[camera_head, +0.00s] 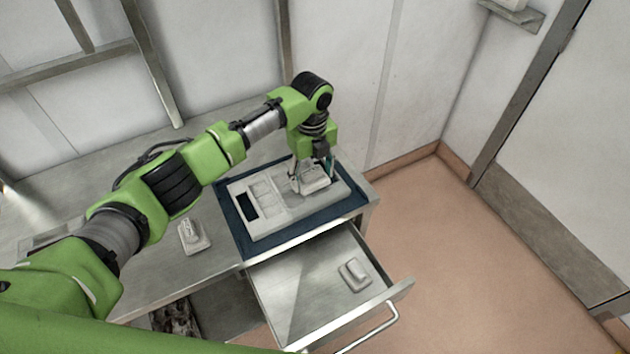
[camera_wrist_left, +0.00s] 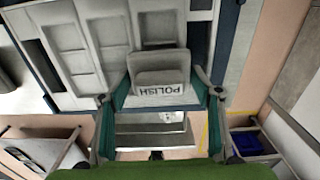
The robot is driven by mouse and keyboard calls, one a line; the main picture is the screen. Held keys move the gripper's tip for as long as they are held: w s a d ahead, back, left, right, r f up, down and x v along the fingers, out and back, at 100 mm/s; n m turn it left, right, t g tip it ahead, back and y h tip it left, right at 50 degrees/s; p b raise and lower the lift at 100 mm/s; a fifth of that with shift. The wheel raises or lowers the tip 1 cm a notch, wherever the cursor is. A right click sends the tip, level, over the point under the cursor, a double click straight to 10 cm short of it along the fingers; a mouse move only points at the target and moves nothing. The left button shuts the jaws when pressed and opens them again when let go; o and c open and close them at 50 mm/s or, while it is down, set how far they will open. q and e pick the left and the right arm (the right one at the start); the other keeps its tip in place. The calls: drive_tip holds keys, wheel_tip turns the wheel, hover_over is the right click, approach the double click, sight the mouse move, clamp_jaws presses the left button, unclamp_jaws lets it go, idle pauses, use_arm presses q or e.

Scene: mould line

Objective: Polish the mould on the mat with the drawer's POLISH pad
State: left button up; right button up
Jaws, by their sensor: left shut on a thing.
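The mould (camera_head: 262,222) is a pale grey block with square recesses and a dark slot, lying on the dark blue mat (camera_head: 236,238) on the bench. My left gripper (camera_head: 311,180) is over the right part of the mould, shut on the POLISH pad (camera_head: 315,181). In the left wrist view the pad (camera_wrist_left: 160,74) sits between the two fingers, its POLISH label upside down, with the mould (camera_wrist_left: 88,40) behind it. I cannot tell whether the pad touches the mould. The drawer (camera_head: 300,290) is open below the bench. My right gripper is not in view.
Another grey pad (camera_head: 354,274) lies in the drawer. One more pad-like block (camera_head: 193,238) sits on the bench left of the mat. The drawer's handle (camera_head: 372,332) juts over the floor. The right floor is clear. A blue bin (camera_wrist_left: 248,142) shows in the left wrist view.

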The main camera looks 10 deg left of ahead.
use_arm(q)
drive_tip(key=shift+w+a+f+b, duration=0.15)
drive_tip(key=shift+w+a+b, duration=0.45)
drive_tip(key=shift+w, duration=0.05)
drive_tip(key=shift+w+a+b, duration=0.35)
drive_tip(key=shift+w+b, duration=0.1)
drive_tip(key=shift+w, duration=0.1)
drive_tip(key=shift+w+a+b, duration=0.4)
drive_tip(key=shift+w+b, duration=0.15)
drive_tip(key=shift+b, duration=0.2)
drive_tip(key=shift+w+a+b, duration=0.4)
drive_tip(key=shift+w+b, duration=0.2)
drive_tip(key=shift+b, duration=0.05)
drive_tip(key=shift+s+a+r+p, duration=0.3)
drive_tip(key=shift+a+p, duration=0.1)
drive_tip(key=shift+p, duration=0.45)
drive_tip(key=shift+s+a+p, duration=0.45)
drive_tip(key=shift+a+p, duration=0.25)
drive_tip(key=shift+p, duration=0.45)
drive_tip(key=shift+s+a+f, duration=0.15)
drive_tip(key=shift+a, duration=0.05)
